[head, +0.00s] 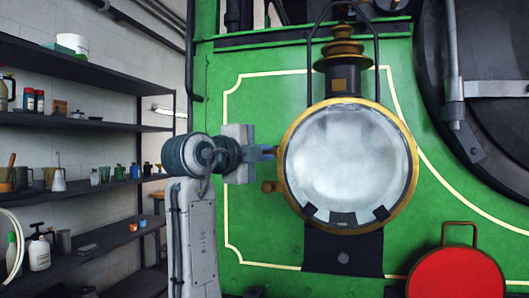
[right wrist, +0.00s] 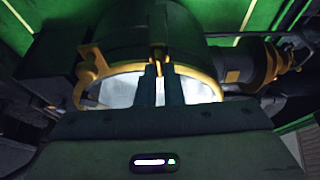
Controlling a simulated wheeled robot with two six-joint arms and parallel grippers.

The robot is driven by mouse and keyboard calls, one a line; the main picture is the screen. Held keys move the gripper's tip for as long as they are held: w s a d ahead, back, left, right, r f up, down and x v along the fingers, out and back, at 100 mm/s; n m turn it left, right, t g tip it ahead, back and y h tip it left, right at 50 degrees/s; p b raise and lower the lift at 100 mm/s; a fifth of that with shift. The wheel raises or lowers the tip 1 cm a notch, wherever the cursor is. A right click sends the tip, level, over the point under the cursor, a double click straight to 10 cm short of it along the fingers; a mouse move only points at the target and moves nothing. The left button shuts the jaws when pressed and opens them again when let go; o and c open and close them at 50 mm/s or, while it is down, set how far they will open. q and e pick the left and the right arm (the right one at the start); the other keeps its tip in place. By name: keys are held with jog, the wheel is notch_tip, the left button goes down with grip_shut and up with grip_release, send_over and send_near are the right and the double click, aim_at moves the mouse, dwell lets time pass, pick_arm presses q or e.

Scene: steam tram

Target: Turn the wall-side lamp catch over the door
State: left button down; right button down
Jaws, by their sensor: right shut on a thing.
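The round lamp (head: 348,165) has a glass front and a brass rim and stands against the green tram front. My right gripper (head: 272,153) is at the left side of the rim, the side of the shelved wall. In the right wrist view, its two dark fingers (right wrist: 162,84) are shut on a narrow brass catch (right wrist: 158,56) at the lamp's edge. The fingers mostly hide the catch. A brass knob (head: 270,187) sticks out of the rim just below the gripper; a brass lug shows in the wrist view (right wrist: 88,66). My left gripper is not in view.
A brass chimney (head: 342,48) and a dark wire handle rise above the lamp. A red disc (head: 457,276) with a brass handle is at lower right, a large dark round door (head: 490,120) at right. Dark shelves (head: 85,127) with bottles and pots stand at left.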

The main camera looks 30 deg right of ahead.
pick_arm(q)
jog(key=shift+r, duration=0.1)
pick_arm(e)
jog(key=shift+r, duration=0.25)
jog(key=c, duration=1.6)
grip_release()
jog(key=shift+a, duration=0.1)
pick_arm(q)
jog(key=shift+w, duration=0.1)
pick_arm(e)
jog(key=shift+o, duration=0.2)
jog(key=shift+w+f, duration=0.1)
